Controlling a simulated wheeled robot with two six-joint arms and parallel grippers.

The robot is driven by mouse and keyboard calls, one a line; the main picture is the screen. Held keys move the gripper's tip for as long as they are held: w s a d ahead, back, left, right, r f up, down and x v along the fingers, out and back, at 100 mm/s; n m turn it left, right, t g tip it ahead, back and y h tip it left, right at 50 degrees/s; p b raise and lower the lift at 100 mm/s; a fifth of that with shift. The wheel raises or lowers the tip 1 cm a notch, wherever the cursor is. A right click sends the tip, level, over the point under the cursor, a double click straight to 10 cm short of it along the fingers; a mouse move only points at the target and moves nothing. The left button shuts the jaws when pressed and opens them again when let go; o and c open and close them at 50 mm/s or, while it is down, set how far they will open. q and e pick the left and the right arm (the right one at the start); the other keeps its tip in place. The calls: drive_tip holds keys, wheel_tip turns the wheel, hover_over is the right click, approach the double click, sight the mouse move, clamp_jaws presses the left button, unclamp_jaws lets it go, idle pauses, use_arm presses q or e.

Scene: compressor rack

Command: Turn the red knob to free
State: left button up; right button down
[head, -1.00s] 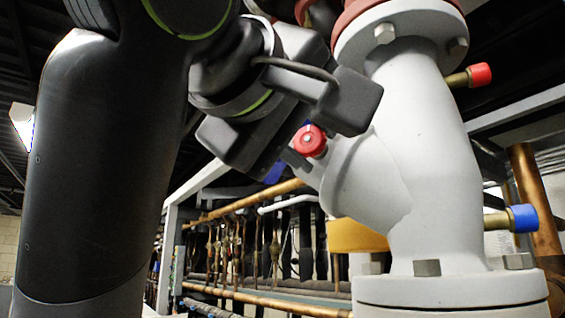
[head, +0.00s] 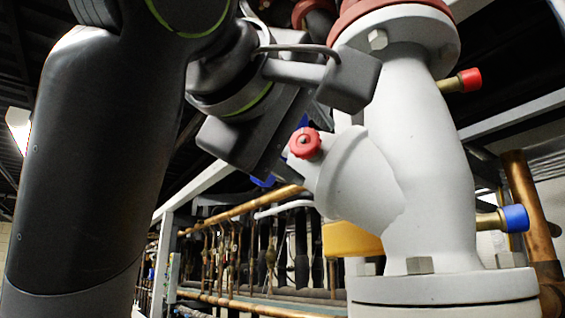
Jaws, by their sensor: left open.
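The red knob (head: 305,143) is a small round ribbed cap with a dark centre. It sits on a side branch of the large pale grey valve body (head: 420,150). My left gripper (head: 276,150) comes in from the upper left, its dark jaws just left of the knob. It is open and holds nothing that I can see. The fingertips are partly hidden by the gripper body, so I cannot tell whether they touch the knob. My right gripper is not in view.
A red cap (head: 470,80) and a blue cap (head: 515,218) stick out right of the valve on brass stems. A yellow part (head: 350,239) sits below the branch. Copper pipes (head: 245,213) and a grey frame run behind. A dark red flange (head: 385,14) tops the valve.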

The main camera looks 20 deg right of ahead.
use_arm(q)
drive_tip(key=b+v, duration=0.9)
drive_tip(key=v, duration=0.8)
drive_tip(key=shift+s, duration=0.15)
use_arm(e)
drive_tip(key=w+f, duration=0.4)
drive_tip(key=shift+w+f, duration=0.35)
use_arm(q)
drive_tip(key=shift+a, duration=0.15)
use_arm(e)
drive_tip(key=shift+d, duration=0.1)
